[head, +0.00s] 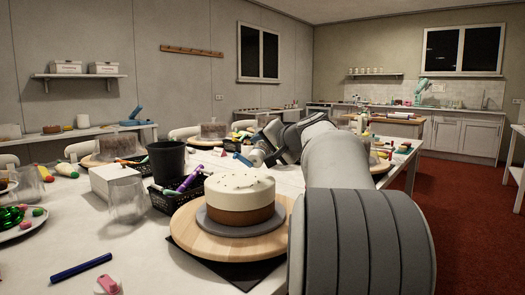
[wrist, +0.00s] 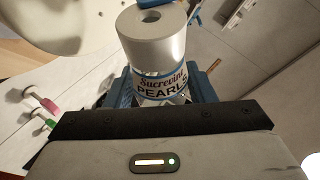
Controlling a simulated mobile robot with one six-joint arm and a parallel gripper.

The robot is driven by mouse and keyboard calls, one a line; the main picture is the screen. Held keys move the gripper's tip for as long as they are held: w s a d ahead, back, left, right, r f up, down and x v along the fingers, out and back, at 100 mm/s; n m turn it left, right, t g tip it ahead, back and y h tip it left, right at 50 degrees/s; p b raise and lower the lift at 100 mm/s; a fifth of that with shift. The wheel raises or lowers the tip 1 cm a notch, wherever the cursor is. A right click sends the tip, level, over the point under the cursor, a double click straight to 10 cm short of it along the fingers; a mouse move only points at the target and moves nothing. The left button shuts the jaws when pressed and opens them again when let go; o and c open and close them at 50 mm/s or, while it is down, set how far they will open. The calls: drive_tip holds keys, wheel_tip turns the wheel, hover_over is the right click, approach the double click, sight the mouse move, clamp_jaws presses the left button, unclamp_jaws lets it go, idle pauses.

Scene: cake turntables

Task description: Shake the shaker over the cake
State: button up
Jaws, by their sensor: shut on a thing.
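The cake (head: 240,195) has a cream upper part, a brown lower part and a few dark specks on top. It stands on a grey board (head: 238,228) on a round wooden turntable (head: 188,232). My gripper (wrist: 162,88) is shut on the shaker (wrist: 150,50), a white cylinder labelled "PEARLS" with a hole in its visible end. In the head view my gripper (head: 250,156) is behind and above the cake, apart from it; the shaker is too small there to make out its tilt. A pale rounded shape at the wrist view's top left may be the cake.
Left of the cake are a black basket (head: 165,200) of coloured tubes, a dark cup (head: 167,160), a clear glass (head: 126,200) and a white box (head: 113,180). A blue pen (head: 81,266) lies in front. Other turntables stand farther back.

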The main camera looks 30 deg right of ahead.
drive_tip(key=shift+a+r+t+b, duration=0.1)
drive_tip(key=shift+r+t+b, duration=0.15)
drive_tip(key=shift+b, duration=0.6)
drive_tip(key=shift+w+d+r, duration=0.2)
drive_tip(key=shift+d, duration=0.15)
drive_tip(key=shift+s+a+f, duration=0.15)
drive_tip(key=shift+a+f, duration=0.05)
drive_tip(key=shift+f, duration=0.1)
drive_tip(key=shift+s+a+b, duration=0.15)
drive_tip(key=shift+a+b, duration=0.05)
drive_tip(key=shift+b, duration=0.2)
drive_tip(key=shift+r+n+t+h+b, duration=0.35)
drive_tip(key=shift+n+b, duration=0.15)
drive_tip(key=shift+b, duration=0.45)
